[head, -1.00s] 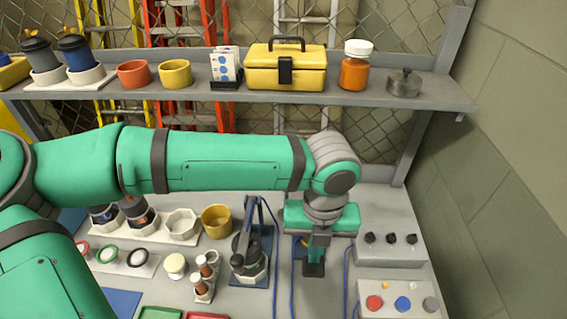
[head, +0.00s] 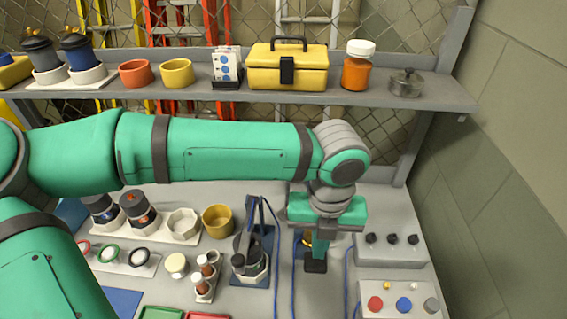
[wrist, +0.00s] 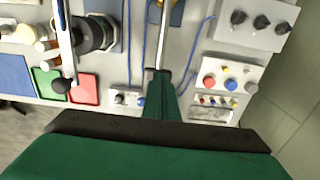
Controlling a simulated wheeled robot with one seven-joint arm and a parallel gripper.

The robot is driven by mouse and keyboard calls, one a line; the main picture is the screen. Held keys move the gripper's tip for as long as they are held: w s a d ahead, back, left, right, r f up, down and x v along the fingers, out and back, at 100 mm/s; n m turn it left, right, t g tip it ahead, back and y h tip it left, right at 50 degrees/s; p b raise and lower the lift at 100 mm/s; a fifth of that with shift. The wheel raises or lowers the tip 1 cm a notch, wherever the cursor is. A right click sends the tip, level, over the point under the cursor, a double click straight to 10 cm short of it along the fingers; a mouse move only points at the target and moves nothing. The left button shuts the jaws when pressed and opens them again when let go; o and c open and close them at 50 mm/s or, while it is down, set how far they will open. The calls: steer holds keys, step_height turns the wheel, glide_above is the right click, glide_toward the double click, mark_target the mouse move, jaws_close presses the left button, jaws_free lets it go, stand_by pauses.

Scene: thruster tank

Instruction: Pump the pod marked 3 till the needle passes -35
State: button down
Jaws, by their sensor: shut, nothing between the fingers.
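A dark pod (head: 243,243) sits in a white socket on a blue base plate, left of my gripper. A lever arm (head: 252,212) rises beside it; in the wrist view the lever (wrist: 66,40) ends in a black ball knob (wrist: 61,86). Two more dark pods (head: 101,212) (head: 138,211) stand in a white tray at the left. I cannot read a 3 on any pod or find a needle. My gripper (head: 317,262) is shut and empty, pointing down at the bench right of the lever and apart from it. It also shows in the wrist view (wrist: 160,78).
A grey box with black knobs (head: 392,252) and a button panel (head: 382,288) stand to the right. Blue cables run on both sides of my gripper. A yellow cup (head: 217,221) is behind left. A shelf (head: 440,98) spans the back.

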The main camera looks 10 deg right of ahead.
step_height(320, 180, up, 7)
steer(key=shift+a, duration=0.3)
steer(key=shift+w, duration=0.1)
stand_by(0.4)
steer(key=shift+f, duration=6.6)
step_height(320, 180, up, 13)
steer(key=shift+w, duration=0.15)
